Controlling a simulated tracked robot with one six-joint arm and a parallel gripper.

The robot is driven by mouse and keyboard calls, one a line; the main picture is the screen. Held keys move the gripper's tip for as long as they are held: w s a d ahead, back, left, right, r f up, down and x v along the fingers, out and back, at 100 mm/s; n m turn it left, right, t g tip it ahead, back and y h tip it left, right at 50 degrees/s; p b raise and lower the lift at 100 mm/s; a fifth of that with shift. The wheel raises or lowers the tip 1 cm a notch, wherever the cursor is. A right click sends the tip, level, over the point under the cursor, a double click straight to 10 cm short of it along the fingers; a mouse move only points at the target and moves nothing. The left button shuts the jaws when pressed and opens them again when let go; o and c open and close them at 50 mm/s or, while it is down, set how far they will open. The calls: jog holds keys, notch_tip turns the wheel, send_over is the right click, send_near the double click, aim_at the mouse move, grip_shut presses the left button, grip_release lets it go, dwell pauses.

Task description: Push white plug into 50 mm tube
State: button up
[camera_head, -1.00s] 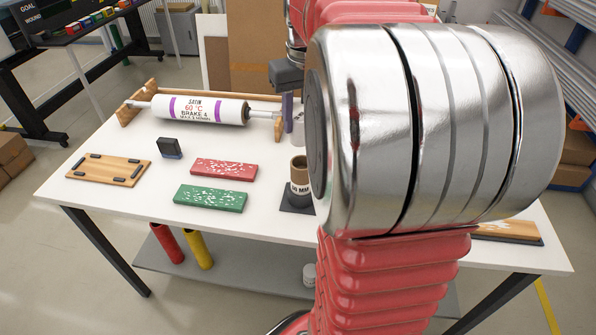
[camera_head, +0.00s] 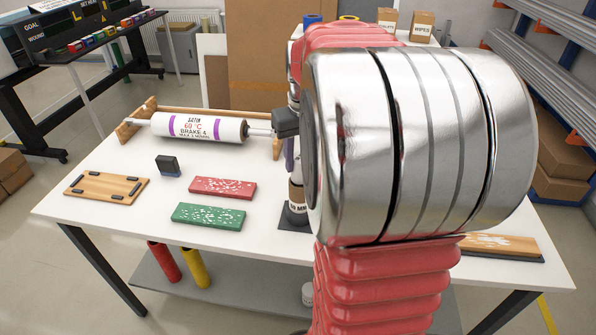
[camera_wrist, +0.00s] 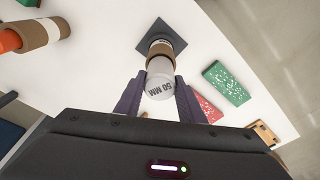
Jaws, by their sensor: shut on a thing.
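The white plug (camera_wrist: 160,88), marked 50 MM, is between the two dark purple fingers of my gripper (camera_wrist: 159,96) in the wrist view. My gripper is shut on it. The brown cardboard tube (camera_wrist: 161,49) stands on a dark square base just beyond the plug. In the head view the tube (camera_head: 296,190), with its 50 MM label, stands upright at the table's middle, partly hidden by my arm. The plug is right over the tube's mouth there. I cannot tell whether it touches or has entered the tube.
A white roller (camera_head: 200,128) lies on a wooden stand at the back left. A red board (camera_head: 222,187), a green board (camera_head: 208,216) and a wooden tray (camera_head: 107,188) lie left of the tube. Another cardboard tube with an orange end (camera_wrist: 40,34) shows in the wrist view.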

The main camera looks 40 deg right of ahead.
jog(key=shift+f, duration=1.85)
jog(key=shift+f, duration=0.1)
jog(key=o, duration=1.1)
jog(key=r, duration=0.4)
jog(key=s+r, duration=0.1)
jog(key=r, duration=0.7)
jog(key=shift+s+a, duration=0.2)
jog(key=shift+a, duration=0.05)
jog(key=shift+a, duration=0.1)
